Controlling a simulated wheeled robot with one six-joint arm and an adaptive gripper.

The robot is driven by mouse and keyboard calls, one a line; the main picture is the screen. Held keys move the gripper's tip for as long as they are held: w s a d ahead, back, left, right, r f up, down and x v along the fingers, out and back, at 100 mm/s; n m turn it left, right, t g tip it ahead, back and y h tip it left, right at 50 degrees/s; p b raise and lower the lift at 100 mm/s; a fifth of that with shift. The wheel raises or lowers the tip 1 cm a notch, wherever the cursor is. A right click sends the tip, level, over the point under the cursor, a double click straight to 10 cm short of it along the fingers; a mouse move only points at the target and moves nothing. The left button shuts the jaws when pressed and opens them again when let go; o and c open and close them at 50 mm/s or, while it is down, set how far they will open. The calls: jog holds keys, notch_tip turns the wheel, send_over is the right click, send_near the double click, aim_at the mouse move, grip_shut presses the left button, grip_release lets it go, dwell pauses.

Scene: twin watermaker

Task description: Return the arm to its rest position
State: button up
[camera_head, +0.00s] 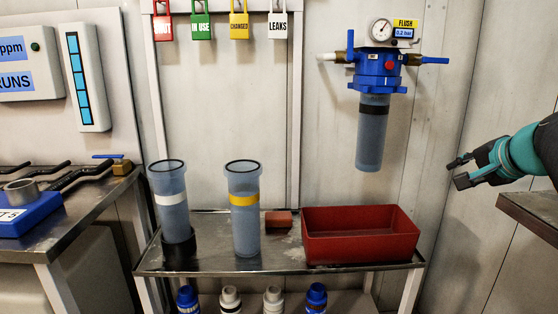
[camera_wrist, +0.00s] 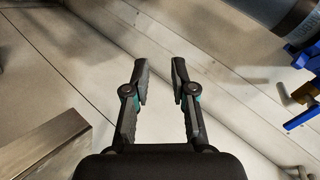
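My gripper (camera_head: 460,172) is at the right of the head view, at the end of my teal and black arm, in front of the pale wall. In the wrist view my gripper (camera_wrist: 162,85) has its two fingers apart with nothing between them. It touches nothing. The filter housing with a blue head (camera_head: 378,70) and a grey-blue bowl (camera_head: 372,135) hangs on the wall to the left of my gripper. A blue part (camera_wrist: 305,90) shows at the right edge of the wrist view.
A metal table (camera_head: 215,262) holds two clear canisters (camera_head: 168,200) (camera_head: 243,210), a small reddish block (camera_head: 278,219) and a red bin (camera_head: 360,251). Another table edge (camera_head: 535,212) lies below my arm. Coloured tags (camera_head: 239,25) hang above. A left bench (camera_head: 60,235) carries a blue block.

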jog(key=s+a+f+n+g, duration=0.5)
jog(key=s+a+f+n, duration=0.8)
jog(key=s+a+f, duration=0.8)
jog(key=shift+s+a+f+g, duration=0.25)
jog(key=shift+s+a+g, duration=0.15)
jog(key=shift+s+a, duration=0.15)
